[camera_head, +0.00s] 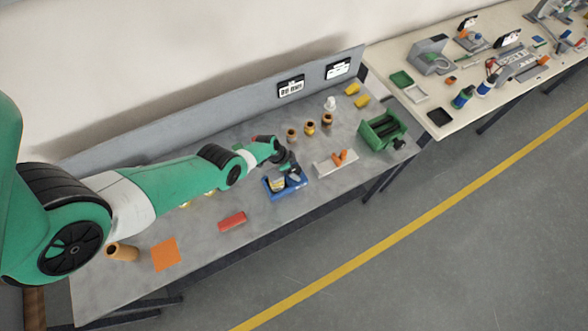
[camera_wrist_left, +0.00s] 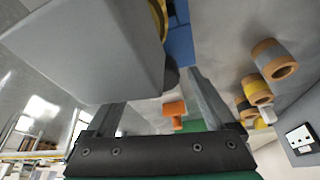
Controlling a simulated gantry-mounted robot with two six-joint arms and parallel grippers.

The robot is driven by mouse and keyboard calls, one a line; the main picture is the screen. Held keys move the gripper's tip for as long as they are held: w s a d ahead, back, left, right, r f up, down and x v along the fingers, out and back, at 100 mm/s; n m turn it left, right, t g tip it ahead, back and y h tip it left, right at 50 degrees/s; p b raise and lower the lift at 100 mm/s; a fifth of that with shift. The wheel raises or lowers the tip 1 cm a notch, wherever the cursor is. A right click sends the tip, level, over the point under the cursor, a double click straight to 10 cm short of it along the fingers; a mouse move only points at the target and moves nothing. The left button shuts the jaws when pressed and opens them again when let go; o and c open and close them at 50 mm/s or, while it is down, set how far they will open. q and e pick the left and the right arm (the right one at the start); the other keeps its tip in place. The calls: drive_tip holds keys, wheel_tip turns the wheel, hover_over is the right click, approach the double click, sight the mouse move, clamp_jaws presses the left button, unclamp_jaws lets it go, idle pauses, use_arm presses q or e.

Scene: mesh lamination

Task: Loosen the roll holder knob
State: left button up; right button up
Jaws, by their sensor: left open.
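The blue roll holder (camera_head: 272,191) sits on the grey bench with a yellowish roll in it. My left gripper (camera_head: 290,168) is directly over or beside the holder and hides part of it. In the left wrist view the holder shows as a blue part (camera_wrist_left: 180,42) with a yellow edge beside it. A dark rounded part (camera_wrist_left: 171,76), which may be the knob, lies close to the fingertips. My left gripper is open. I cannot tell whether its fingers touch the holder. A large grey block hides part of the left finger in the wrist view. My right gripper is not in view.
Several rolls (camera_head: 310,128) stand behind. A red block (camera_head: 232,221), an orange sheet (camera_head: 165,254) and a tan roll (camera_head: 122,252) lie to the left.

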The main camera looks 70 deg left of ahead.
use_arm(q)
drive_tip(key=c, duration=1.4)
